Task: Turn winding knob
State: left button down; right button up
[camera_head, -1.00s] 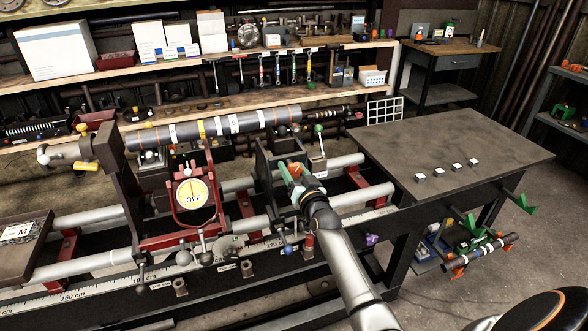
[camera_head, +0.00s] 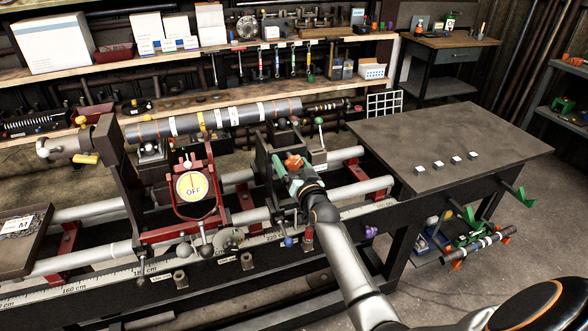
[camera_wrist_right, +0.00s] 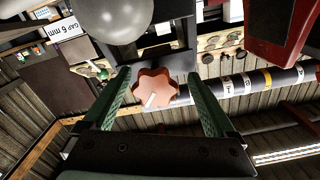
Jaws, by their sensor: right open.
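The winding knob is a reddish-orange, lobed knob with a light handle or mark across it; it shows in the right wrist view (camera_wrist_right: 153,88) and partly in the head view (camera_head: 294,162), on the lathe's right-hand dark block. My right gripper (camera_wrist_right: 158,75) is open, with one green finger on each side of the knob in the wrist view. A gap shows between the knob and each finger. In the head view my right gripper (camera_head: 284,174) is at the block and hides part of the knob. My left gripper is not in view.
The grey shaft (camera_head: 240,116) with bands lies along the lathe above. A yellow OFF dial (camera_head: 193,187) in a red frame stands left of my gripper. Small levers (camera_head: 288,241) stick out below. A dark table (camera_head: 455,140) with small white blocks is at right.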

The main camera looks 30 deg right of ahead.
jog(key=v, duration=1.2)
jog(key=shift+s+a, duration=0.15)
jog(key=shift+s, duration=0.05)
